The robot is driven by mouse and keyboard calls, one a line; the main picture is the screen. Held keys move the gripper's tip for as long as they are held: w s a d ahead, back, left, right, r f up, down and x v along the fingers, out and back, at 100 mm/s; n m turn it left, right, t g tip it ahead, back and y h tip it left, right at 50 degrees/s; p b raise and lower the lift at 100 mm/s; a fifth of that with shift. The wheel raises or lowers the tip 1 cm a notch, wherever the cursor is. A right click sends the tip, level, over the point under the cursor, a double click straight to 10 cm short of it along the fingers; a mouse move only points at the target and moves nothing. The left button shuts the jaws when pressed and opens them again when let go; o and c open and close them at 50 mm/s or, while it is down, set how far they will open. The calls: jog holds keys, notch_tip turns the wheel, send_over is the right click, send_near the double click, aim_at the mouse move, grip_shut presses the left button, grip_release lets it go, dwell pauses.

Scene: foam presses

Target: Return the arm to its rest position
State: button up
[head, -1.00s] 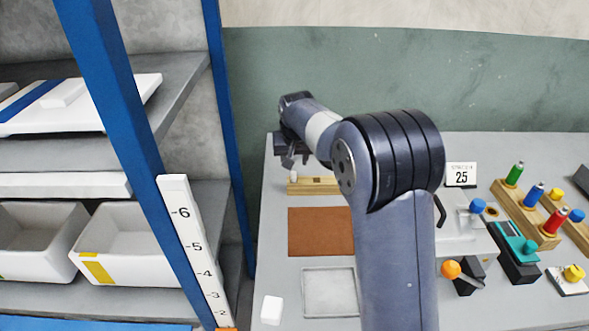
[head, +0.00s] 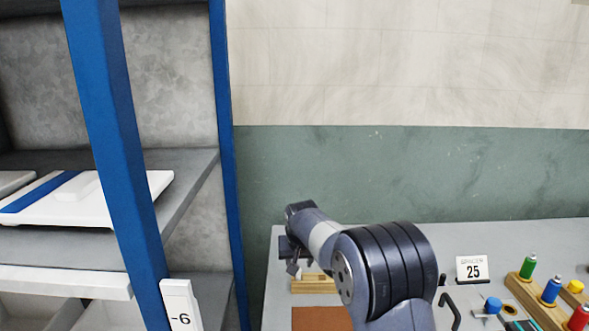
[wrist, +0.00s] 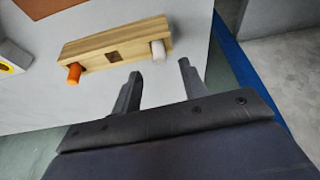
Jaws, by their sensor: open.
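My gripper (wrist: 160,82) shows in the wrist view with its two dark fingers apart and nothing between them. It is above the grey table (wrist: 195,20), close to a wooden block (wrist: 115,48) with a square hole, an orange peg and a white peg. In the head view my gripper (head: 292,269) is at the left end of my bent arm, near the same wooden block (head: 315,284). The fingertips are small there and partly hidden by the wrist.
A blue-framed shelf (head: 115,130) with a white lidded tray (head: 90,200) stands at the left. A brown mat (head: 320,319), a "25" card (head: 472,269) and wooden racks of coloured pegs (head: 540,300) are on the table. The green and cream wall behind is bare.

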jog(key=x, duration=0.5)
jog(key=shift+d+f+p, duration=0.1)
jog(key=shift+f+p, duration=0.15)
jog(key=shift+p, duration=0.1)
jog(key=shift+w+r+p, duration=0.1)
jog(key=shift+r+p, duration=0.2)
jog(key=shift+f, duration=0.1)
jog(key=shift+f+b, duration=0.45)
jog(key=b+v, duration=0.1)
jog(key=v, duration=1)
jog(key=p+x, duration=0.1)
jog(key=x, duration=0.9)
jog(key=shift+w+f, duration=0.1)
jog(key=shift+f, duration=0.05)
notch_tip(320, 180, up, 9)
jog(key=p, duration=0.7)
jog(key=shift+w, duration=0.1)
